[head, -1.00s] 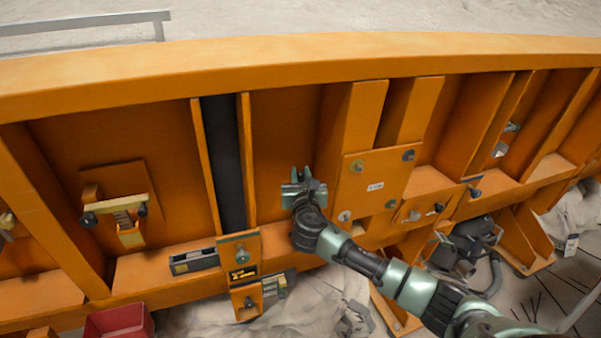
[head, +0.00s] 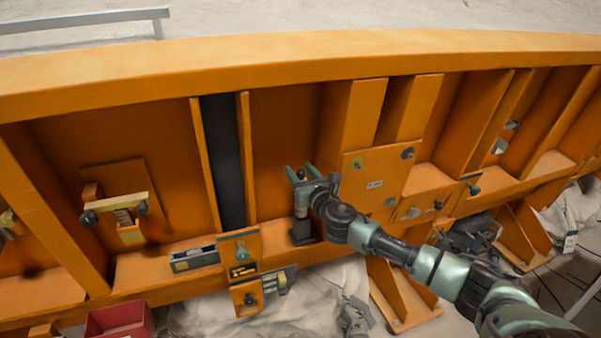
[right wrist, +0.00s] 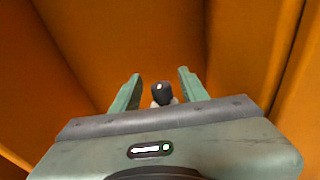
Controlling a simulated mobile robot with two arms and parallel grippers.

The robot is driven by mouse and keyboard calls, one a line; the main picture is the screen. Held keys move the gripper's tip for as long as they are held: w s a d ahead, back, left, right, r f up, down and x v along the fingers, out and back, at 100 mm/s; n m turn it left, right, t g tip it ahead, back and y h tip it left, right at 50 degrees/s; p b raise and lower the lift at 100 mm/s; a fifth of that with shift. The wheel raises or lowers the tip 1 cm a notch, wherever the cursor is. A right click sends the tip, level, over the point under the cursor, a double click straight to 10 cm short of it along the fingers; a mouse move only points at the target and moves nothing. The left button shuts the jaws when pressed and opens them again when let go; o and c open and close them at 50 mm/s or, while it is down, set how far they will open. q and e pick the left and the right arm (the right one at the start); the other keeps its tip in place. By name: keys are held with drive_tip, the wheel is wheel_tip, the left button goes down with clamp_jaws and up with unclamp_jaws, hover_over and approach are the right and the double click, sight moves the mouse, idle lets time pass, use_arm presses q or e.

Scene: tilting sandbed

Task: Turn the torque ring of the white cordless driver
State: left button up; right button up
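The cordless driver (head: 303,220) stands upright on the orange ledge in the head view, a pale grey body on a dark foot. Its upper part is hidden behind my right gripper (head: 302,174). In the right wrist view, the driver's dark round nose (right wrist: 161,91) shows with a bit of whitish body below it. My right gripper (right wrist: 158,90) is open, its two green fingers on either side of the nose with gaps at both sides. The torque ring cannot be made out, as the gripper body hides it. My left gripper is not in view.
An orange upright (head: 246,160) stands left of the driver, and a bolted orange plate (head: 374,185) stands to its right. A spirit level (head: 194,259) lies on the ledge at left. A red bin (head: 118,320) is below. The bay behind the driver is clear.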

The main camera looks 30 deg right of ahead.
drive_tip(key=s+a+b, duration=0.1)
drive_tip(key=s+b, duration=0.1)
drive_tip(key=s, duration=0.5)
drive_tip(key=shift+s+a, duration=0.25)
drive_tip(key=shift+s, duration=0.05)
